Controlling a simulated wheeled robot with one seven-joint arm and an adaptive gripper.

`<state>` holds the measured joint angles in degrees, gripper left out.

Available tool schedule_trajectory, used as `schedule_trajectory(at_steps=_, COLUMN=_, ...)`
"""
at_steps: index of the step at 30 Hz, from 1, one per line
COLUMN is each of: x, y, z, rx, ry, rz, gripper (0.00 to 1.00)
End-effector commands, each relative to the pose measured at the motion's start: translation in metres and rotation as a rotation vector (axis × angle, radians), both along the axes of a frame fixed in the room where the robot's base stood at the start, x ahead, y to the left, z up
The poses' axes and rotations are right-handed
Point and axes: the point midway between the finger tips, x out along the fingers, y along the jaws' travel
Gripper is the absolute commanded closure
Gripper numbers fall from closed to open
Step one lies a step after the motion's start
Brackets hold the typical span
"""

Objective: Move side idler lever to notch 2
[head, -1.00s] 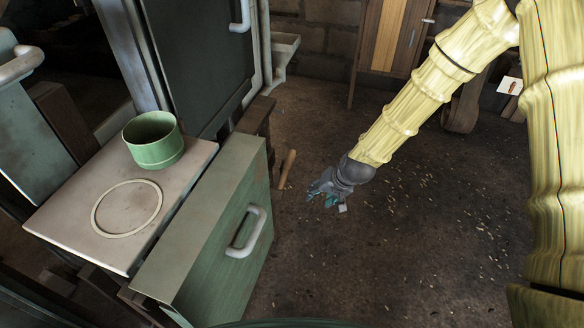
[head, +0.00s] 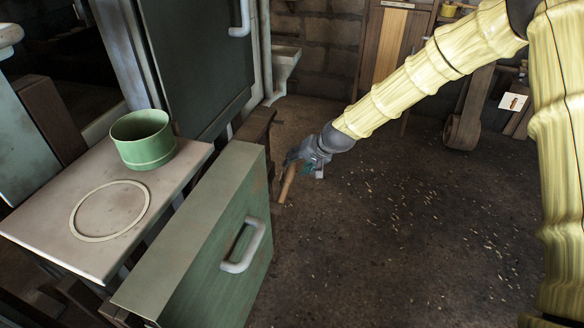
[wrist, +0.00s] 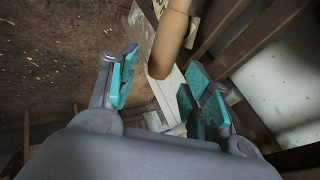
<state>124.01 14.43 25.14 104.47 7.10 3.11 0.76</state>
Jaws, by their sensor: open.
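A round wooden handle (head: 287,184), apparently the side idler lever, sticks out beside the green cabinet's far right side. In the wrist view the same wooden handle (wrist: 171,38) reaches down from the top, its blunt end between my finger pads. My gripper (head: 296,168) is at the handle in the head view. In the wrist view my gripper (wrist: 163,78) is open, with teal pads on both sides of the handle and visible gaps. A pale flat plate (wrist: 170,88) lies behind the handle. I cannot make out any notches or notch numbers.
The green cabinet (head: 205,235) with a white pull handle stands left of the gripper. A pale tabletop (head: 60,245) holds a green cup (head: 143,139) and a flat ring (head: 110,210). Dark wooden beams (wrist: 262,38) cross near the fingers. The floor at right is open.

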Motion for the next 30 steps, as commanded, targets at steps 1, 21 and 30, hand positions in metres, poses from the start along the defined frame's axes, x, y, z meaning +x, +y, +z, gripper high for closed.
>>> schedule_trajectory(at_steps=1, x=0.003, y=0.003, z=-0.007, rx=-0.001, ry=0.002, rz=0.001, gripper=0.51)
schedule_trajectory(at_steps=21, x=0.019, y=0.02, z=-0.036, rx=0.0, ry=0.0, rz=0.0, gripper=0.51)
schedule_trajectory(at_steps=30, x=0.019, y=0.02, z=-0.036, rx=0.0, ry=0.0, rz=0.0, gripper=0.94)
